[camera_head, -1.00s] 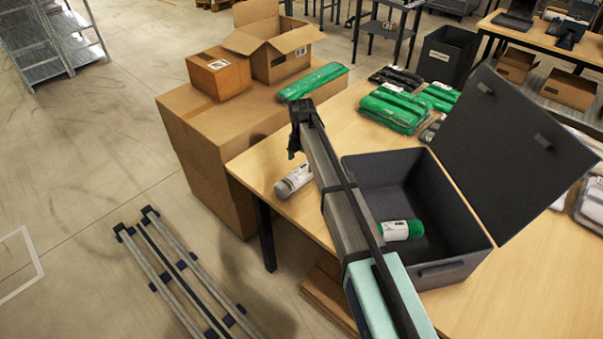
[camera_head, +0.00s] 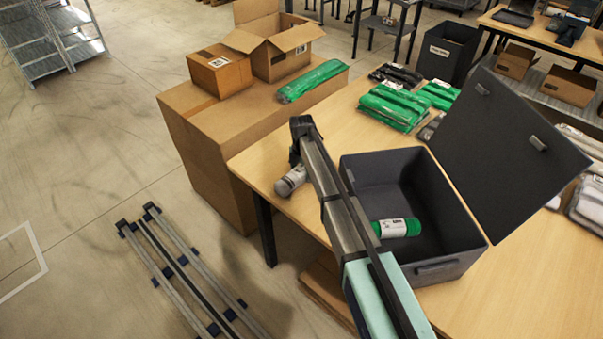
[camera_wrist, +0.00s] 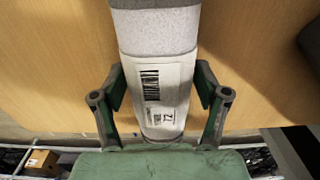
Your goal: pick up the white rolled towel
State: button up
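The white rolled towel (camera_head: 290,181) lies on the wooden table near its left edge, beside the dark box, partly hidden by my arm. In the wrist view the white rolled towel (camera_wrist: 156,42) runs lengthwise between my fingers, with a barcode label around it. My gripper (camera_wrist: 159,80) is open, one finger on each side of the towel; the gaps are narrow and I cannot tell whether either finger touches it. In the head view my gripper (camera_head: 297,155) is just above and behind the towel, its fingers largely hidden.
An open dark box (camera_head: 448,268) with its lid raised stands right of my arm and holds a green roll (camera_head: 398,228) with a white label. Green packages (camera_head: 393,105) lie behind it. Cardboard boxes (camera_head: 220,72) stand left of the table (camera_head: 262,172).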

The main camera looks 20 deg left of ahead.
jog(key=c, duration=0.6)
jog(key=shift+c, duration=0.3)
jog(key=shift+r, duration=0.1)
